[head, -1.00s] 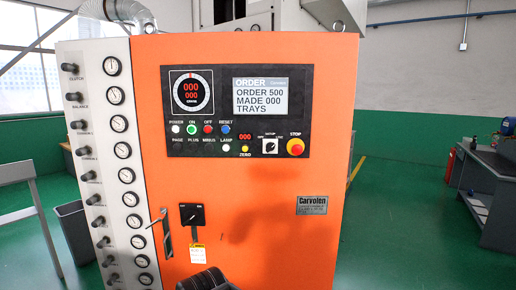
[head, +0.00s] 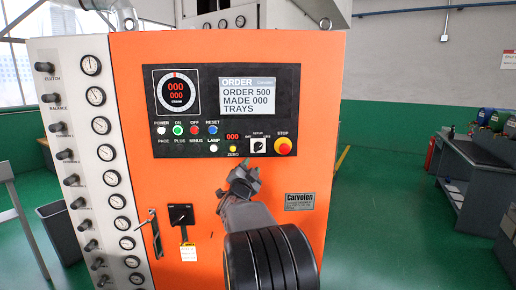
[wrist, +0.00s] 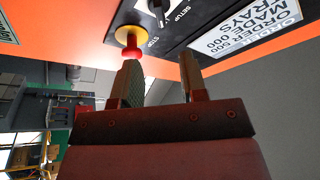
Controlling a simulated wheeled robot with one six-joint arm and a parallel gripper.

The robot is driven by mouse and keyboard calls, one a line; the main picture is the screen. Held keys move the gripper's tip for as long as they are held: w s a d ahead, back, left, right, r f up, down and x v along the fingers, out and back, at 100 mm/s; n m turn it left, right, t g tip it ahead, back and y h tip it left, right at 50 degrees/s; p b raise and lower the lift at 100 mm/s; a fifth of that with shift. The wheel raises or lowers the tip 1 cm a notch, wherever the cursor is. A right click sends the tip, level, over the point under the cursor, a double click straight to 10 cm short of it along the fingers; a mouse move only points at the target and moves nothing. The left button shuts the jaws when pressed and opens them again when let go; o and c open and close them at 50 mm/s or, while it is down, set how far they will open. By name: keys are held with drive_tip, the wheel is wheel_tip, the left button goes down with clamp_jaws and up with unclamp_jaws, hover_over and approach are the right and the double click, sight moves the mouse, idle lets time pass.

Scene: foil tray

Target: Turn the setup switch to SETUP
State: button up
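The setup switch (head: 259,146) is a black knob on a small white plate at the lower right of the black control panel. It has labels around its top, one reading SETUP; which label the knob points at is too small to tell. In the wrist view the switch (wrist: 161,12) shows at the top edge, partly cut off. My gripper (head: 243,168) is just below and left of the switch in the head view, apart from it. In the wrist view my gripper (wrist: 160,66) is open and empty, with a clear gap between its fingers.
The red STOP button (head: 282,147) on a yellow ring sits right beside the switch and sticks out; in the wrist view it (wrist: 130,44) is close to the left finger. A display (head: 247,92) is above. A lower black switch (head: 181,215) with a yellow tag is lower left.

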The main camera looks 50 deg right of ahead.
sight(258, 149)
drive_tip(key=p+x, duration=0.4)
drive_tip(key=x, duration=0.6)
drive_tip(key=shift+w+d+r, duration=0.1)
drive_tip(key=shift+w+d, duration=0.05)
drive_tip(key=shift+w, duration=0.05)
drive_tip(key=shift+p+x, duration=0.4)
drive_tip(key=shift+x, duration=0.5)
clamp_jaws()
